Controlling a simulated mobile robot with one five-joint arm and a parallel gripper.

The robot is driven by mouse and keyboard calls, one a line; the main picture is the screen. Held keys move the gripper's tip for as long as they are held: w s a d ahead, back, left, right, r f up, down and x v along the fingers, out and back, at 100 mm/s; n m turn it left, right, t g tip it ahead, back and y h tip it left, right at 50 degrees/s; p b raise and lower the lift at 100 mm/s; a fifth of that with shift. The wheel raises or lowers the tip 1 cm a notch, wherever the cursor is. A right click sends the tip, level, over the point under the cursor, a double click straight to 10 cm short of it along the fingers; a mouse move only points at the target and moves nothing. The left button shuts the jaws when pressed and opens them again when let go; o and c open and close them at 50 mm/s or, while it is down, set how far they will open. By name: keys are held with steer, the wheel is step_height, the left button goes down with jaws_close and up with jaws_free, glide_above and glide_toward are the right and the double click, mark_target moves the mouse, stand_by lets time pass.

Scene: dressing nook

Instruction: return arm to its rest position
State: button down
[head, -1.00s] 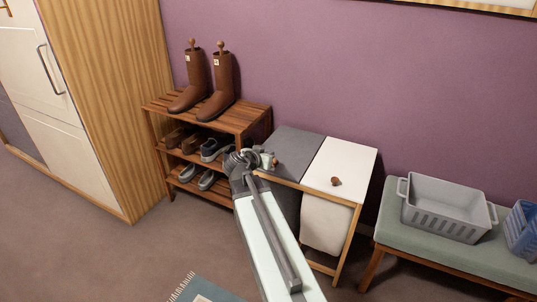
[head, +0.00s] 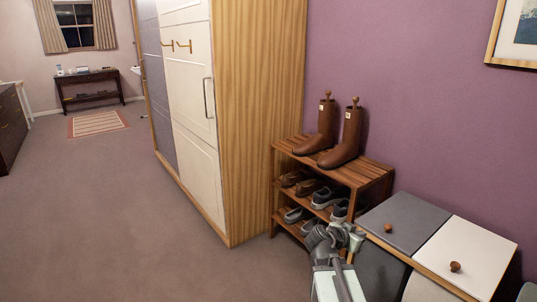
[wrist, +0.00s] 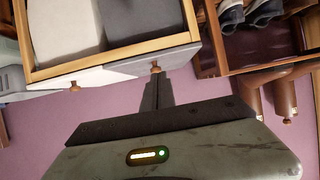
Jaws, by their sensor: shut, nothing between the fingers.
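My arm (head: 335,270) is folded low at the bottom of the head view, in front of the shoe rack and the hamper. My gripper (head: 352,238) is small there and partly hidden by its own links. In the wrist view my gripper (wrist: 157,92) shows its fingers together, with nothing between them. That view is upside down. The fingers appear over the grey lid's round wooden knob (wrist: 155,68), but I cannot tell whether they touch it.
The hamper's grey lid (head: 402,222) and white lid (head: 466,252) are closed. The shoe rack (head: 283,182) holds boots and several shoes beside a tall wardrobe (head: 262,120). Open floor (head: 110,220) lies to the left, with a small rug (head: 97,123) and a console table (head: 90,84) far back.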

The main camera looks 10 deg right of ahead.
steer(key=s+a+f+n+g+y, duration=0.2)
steer(key=s+a+f+n+y, duration=0.25)
steer(key=a, duration=0.35)
steer(key=s+a+f+n+g+y, duration=0.3)
steer(key=a+f, duration=0.2)
steer(key=a, duration=0.3)
steer(key=s+a+f+n+g+y, duration=0.2)
steer(key=s+a+f+n+y, duration=0.2)
steer(key=a, duration=0.4)
step_height(320, 180, up, 28)
steer(key=p, duration=2.8)
steer(key=shift+d, duration=0.3)
steer(key=shift+h, duration=0.25)
